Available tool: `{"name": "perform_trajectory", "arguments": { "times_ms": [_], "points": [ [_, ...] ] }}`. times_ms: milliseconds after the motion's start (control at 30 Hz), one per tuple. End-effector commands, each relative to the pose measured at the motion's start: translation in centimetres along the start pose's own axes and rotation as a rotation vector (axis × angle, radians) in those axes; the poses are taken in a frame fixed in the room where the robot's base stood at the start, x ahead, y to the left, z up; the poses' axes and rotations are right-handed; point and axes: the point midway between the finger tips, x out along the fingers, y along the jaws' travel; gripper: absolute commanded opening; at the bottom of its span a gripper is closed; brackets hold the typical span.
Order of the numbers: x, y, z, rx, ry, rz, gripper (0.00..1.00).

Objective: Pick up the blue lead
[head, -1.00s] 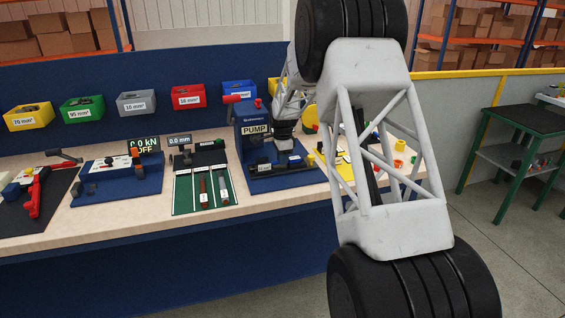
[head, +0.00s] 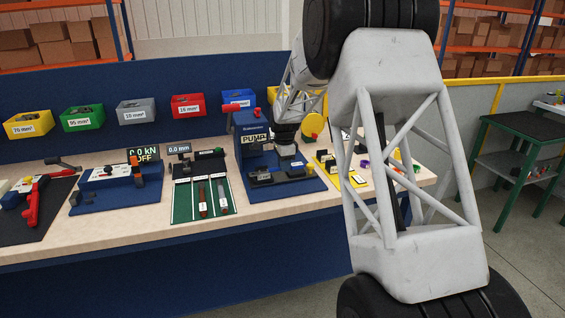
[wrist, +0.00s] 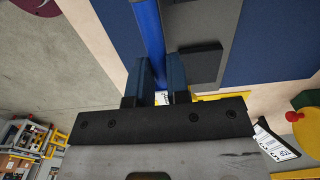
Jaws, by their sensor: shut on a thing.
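The blue lead (wrist: 148,30) is a long blue rod-like length in the wrist view, running from the top edge down to my fingers. My gripper (wrist: 158,82) is shut on it, with one dark blue finger on each side. Its lower end is hidden behind the fingers and the palm. In the head view my gripper (head: 286,145) is small, beside the blue PUMP press (head: 250,145). I cannot make out the lead there.
A dark block (wrist: 195,65) on a grey plate lies close to the right finger. A red knob on a yellow part (wrist: 294,117) is further right. Left of the press are a green mat (head: 184,204) and a blue fixture (head: 108,192). Labelled bins (head: 83,117) line the back panel.

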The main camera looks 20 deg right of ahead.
Motion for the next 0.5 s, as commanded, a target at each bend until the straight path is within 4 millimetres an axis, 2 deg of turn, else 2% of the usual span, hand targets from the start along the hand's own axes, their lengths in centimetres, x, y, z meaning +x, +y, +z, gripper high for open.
{"name": "perform_trajectory", "arguments": {
  "times_ms": [200,500],
  "points": [
    [-0.4,3.5,0.4,0.000,0.000,-0.001,0.00],
    [-0.8,7.8,0.9,0.000,0.000,-0.001,0.00]
  ]
}}
